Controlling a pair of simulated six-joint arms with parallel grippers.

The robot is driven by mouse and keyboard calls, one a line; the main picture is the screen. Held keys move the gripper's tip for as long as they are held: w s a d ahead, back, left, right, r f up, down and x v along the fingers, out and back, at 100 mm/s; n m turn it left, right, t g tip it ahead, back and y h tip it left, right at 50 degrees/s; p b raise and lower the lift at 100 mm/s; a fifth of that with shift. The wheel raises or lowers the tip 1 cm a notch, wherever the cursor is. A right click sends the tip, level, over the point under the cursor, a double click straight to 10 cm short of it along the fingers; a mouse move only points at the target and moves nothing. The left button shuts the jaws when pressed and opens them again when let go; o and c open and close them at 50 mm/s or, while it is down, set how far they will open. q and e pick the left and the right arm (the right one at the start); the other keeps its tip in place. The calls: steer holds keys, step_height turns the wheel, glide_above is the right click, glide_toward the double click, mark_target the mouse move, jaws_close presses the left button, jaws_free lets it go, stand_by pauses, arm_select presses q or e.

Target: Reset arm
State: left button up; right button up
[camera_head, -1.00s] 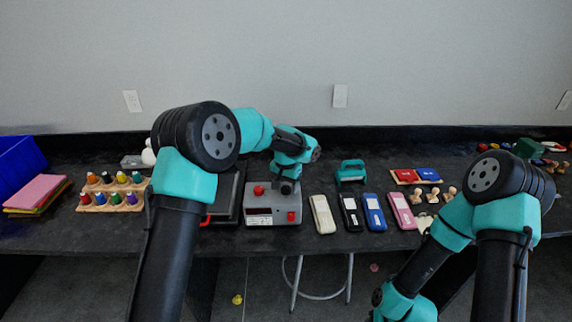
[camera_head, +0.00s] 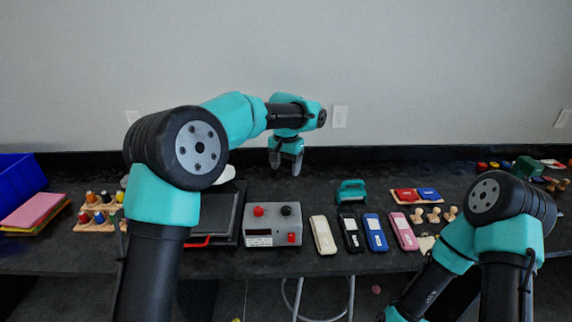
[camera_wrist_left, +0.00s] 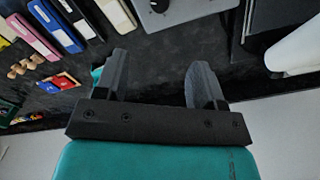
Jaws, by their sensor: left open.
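My left gripper (camera_head: 286,166) points down above the back of the black table (camera_head: 300,183), behind a grey control box. Its two fingers are apart with nothing between them. In the left wrist view the left gripper (camera_wrist_left: 163,80) also shows open and empty over bare dark tabletop. My right arm (camera_head: 495,225) is folded low at the right of the head view. Its gripper is out of the picture.
The grey box (camera_head: 272,234) has red and black knobs. White, black, blue and pink cases (camera_head: 404,231) stand to its right, with a teal stamp-like tool (camera_head: 351,191) behind. Bottles in a wooden rack (camera_head: 97,210), coloured sheets (camera_head: 35,212) and a blue bin (camera_head: 18,176) are left.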

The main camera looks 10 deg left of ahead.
arm_select(q)
steer(key=shift+r, duration=0.25)
steer(key=s+a+f+n+h, duration=0.1)
steer(key=s+a+f, duration=0.3)
steer(key=s+f, duration=0.7)
steer(key=s+a+f+n+h, duration=0.1)
steer(key=s+a+f+n, duration=0.2)
steer(key=s+f, duration=0.8)
steer(key=s+a+f+n+h, duration=0.1)
steer(key=s+a+f+n, duration=0.1)
steer(key=s+a+f, duration=0.5)
steer(key=s+f, duration=0.5)
steer(key=f, duration=0.7)
steer(key=shift+a+f+t+h, duration=0.15)
steer(key=shift+a+t+h, duration=0.1)
steer(key=shift+t+h, duration=0.15)
steer(key=shift+s, duration=0.1)
